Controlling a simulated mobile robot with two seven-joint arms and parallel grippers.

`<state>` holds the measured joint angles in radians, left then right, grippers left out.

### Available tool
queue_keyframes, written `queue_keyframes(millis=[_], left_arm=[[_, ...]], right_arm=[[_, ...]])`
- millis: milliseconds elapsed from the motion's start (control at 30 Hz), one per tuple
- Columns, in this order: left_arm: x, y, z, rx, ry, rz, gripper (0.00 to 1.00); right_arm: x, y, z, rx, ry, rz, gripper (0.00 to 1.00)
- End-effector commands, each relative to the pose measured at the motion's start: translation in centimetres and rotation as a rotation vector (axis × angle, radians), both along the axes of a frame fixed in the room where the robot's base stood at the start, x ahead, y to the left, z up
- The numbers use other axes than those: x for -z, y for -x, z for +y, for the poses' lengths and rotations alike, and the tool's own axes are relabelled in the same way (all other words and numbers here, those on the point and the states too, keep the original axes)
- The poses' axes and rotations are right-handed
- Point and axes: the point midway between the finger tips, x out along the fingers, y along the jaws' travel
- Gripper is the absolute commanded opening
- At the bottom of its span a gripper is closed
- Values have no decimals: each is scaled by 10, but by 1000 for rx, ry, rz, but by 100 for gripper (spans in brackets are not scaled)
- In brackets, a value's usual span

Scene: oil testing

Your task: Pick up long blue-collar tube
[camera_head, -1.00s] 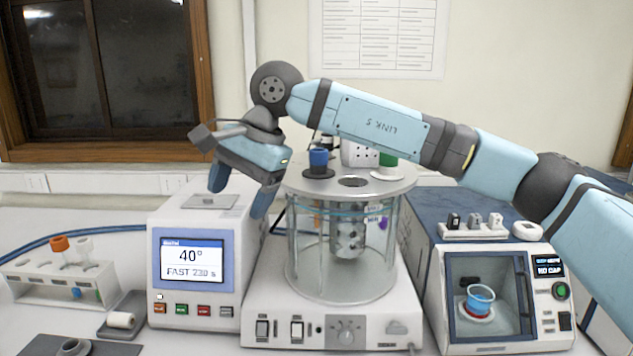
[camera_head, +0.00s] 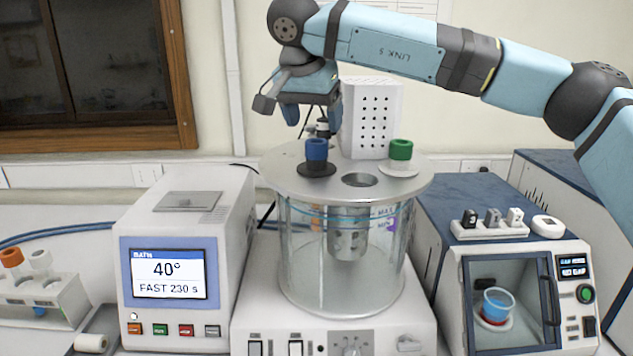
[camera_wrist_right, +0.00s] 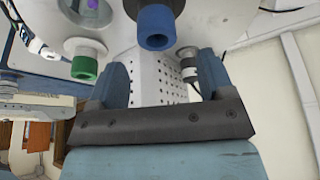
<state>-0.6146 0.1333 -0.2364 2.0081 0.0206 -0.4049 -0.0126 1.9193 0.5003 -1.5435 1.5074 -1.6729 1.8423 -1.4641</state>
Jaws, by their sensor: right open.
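The blue-collar tube (camera_head: 316,150) stands upright in a dark ring on the round metal lid of the glass bath. Its lower length is hidden below the lid; the blue collar also shows at the top of the right wrist view (camera_wrist_right: 156,22). My right gripper (camera_head: 312,118) is open and empty, above and apart from the blue collar in the head view. In the right wrist view its two fingers (camera_wrist_right: 165,72) are spread, with the collar beyond their tips. My left gripper is not in view.
A green-collar tube (camera_head: 400,150) stands in a white ring on the same lid (camera_head: 290,180), past an open hole (camera_head: 360,180). A perforated white box (camera_head: 370,115) stands behind. A heater unit (camera_head: 185,240) with a screen is left; a windowed tester (camera_head: 510,300) is right.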

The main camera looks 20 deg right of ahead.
Motion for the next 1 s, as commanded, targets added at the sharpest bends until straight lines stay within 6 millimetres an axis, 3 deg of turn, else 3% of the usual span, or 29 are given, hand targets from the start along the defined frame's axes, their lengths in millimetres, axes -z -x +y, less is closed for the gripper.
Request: queue_keyframes(millis=[233, 500, 733, 767, 1000], left_arm=[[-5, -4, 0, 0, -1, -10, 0], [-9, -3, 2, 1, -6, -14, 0], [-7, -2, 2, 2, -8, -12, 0], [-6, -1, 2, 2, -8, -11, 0], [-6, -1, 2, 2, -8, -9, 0]], right_arm=[[15, -2, -2, -1, 1, 2, 74], [51, -9, -10, 0, -1, 1, 74], [55, -10, -10, -1, -1, -1, 74], [55, -10, -10, -1, -1, -1, 72], [55, -10, -10, 0, -1, 0, 17]])
